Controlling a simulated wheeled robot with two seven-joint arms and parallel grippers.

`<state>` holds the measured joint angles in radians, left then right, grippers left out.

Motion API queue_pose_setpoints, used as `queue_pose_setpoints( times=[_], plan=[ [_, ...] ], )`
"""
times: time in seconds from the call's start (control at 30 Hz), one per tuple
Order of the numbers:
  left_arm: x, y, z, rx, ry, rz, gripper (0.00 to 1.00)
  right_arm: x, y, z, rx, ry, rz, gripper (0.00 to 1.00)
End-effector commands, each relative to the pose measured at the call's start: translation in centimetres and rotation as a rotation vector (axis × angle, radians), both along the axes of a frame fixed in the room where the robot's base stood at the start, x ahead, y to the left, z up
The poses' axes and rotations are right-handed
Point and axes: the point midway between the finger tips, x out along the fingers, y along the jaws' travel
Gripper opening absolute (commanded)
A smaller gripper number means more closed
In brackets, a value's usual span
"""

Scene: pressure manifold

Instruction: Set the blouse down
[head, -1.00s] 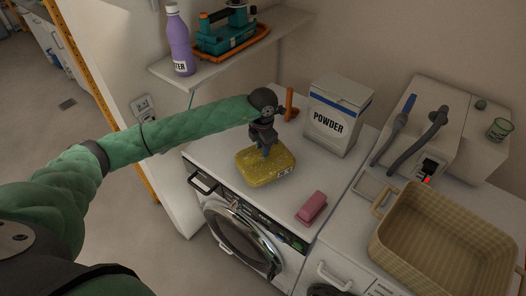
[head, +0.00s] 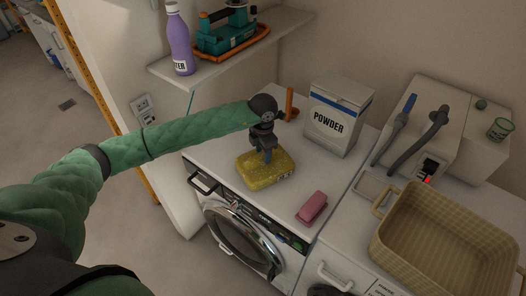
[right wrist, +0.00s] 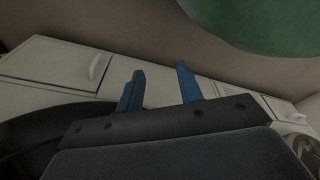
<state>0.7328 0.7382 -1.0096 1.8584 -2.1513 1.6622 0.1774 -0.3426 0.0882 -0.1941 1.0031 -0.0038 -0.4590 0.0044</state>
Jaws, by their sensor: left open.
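A yellow folded bundle (head: 258,177), which I take to be the blouse, lies on the white top of the washing machine (head: 215,155), near its front edge. My left gripper (head: 267,159) points down over the back of the bundle, its fingers at or just above the cloth. It is open; whether the fingertips touch the cloth cannot be told. My right gripper shows only in the right wrist view (right wrist: 160,88), where its two blue fingers stand apart with nothing between them.
A pink block (head: 311,207) lies right of the bundle. A POWDER box (head: 336,115) and an orange upright piece (head: 290,103) stand behind. A tan basket (head: 440,240) sits on the right. A shelf (head: 215,62) holds a purple bottle (head: 180,40).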

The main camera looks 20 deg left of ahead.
Motion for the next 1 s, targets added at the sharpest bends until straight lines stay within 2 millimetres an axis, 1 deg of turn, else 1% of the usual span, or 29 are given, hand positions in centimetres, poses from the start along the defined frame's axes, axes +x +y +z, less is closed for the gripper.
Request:
queue_pose_setpoints(
  times=[0.17,0.23,0.37,0.6,0.7,0.83,1.0],
  plan=[
    [0.0,0.0,0.4,0.0,0.0,0.0,0.47,-0.1,0.0,0.3,0.001,-0.003,0.0,0.36],
    [0.1,0.0,1.2,0.0,-0.001,0.0,0.47,-0.4,-0.2,0.1,-0.001,0.001,0.001,0.36],
    [0.1,0.0,3.5,0.0,-0.003,-0.001,0.47,-1.5,-0.5,-0.2,-0.004,0.01,0.0,0.36],
    [0.0,0.0,8.2,0.0,-0.003,-0.001,0.47,-3.7,-1.1,-0.7,-0.008,0.025,0.002,0.36],
    [0.0,0.0,9.7,0.001,-0.001,0.0,0.47,-4.3,-1.3,-0.9,-0.009,0.029,0.002,0.36],
    [0.0,0.0,11.2,0.0,-0.001,0.0,0.47,-4.9,-1.4,-1.1,-0.01,0.037,0.002,0.36],
    [0.0,0.0,12.1,0.0,0.0,0.0,0.47,-5.0,-1.4,-1.2,-0.009,0.035,0.002,0.36]
  ],
)
